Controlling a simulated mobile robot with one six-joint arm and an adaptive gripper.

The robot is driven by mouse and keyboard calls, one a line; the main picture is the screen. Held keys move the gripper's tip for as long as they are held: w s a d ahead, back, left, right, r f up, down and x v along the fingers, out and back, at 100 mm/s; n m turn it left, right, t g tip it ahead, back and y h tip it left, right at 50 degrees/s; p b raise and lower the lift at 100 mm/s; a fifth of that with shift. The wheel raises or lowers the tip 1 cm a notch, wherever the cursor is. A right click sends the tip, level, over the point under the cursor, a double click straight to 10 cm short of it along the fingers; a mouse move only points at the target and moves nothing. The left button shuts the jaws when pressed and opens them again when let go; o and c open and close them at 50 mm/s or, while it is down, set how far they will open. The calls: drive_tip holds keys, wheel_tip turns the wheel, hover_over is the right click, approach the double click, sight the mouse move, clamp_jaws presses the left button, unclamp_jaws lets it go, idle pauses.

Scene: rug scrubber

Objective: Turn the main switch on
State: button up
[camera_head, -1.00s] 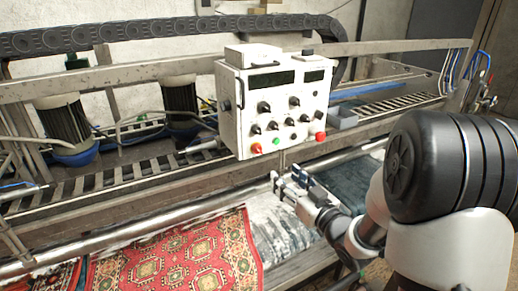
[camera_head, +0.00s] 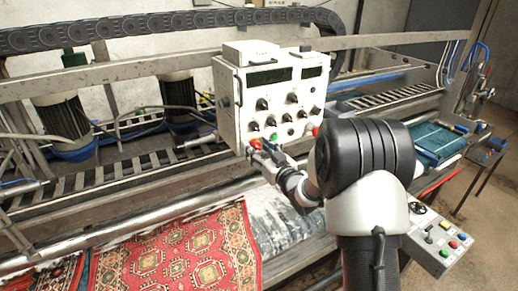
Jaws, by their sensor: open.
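A white control box (camera_head: 240,95) hangs on the machine's rail, with two dark displays and several black knobs on its front. A red control (camera_head: 256,143) sits at its lower left and a green button (camera_head: 274,136) beside it. No label marks which one is the main switch. My gripper (camera_head: 262,152) is open, with its fingertips at the box's lower edge, just below the red control. I cannot tell whether they touch it.
A second panel (camera_head: 446,240) with coloured buttons and a black switch stands at the lower right, close to my arm. A red patterned rug (camera_head: 190,255) lies on the machine bed below the box. A metal roller (camera_head: 110,233) runs in front of the box.

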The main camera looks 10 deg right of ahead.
drive_tip(key=c, duration=1)
drive_tip(key=shift+c, duration=0.2)
drive_tip(key=shift+m+b, duration=0.3)
drive_tip(key=m+b, duration=0.3)
drive_tip(key=m, duration=0.8)
drive_tip(key=shift+m, duration=2.2)
drive_tip(key=shift+p, duration=0.3)
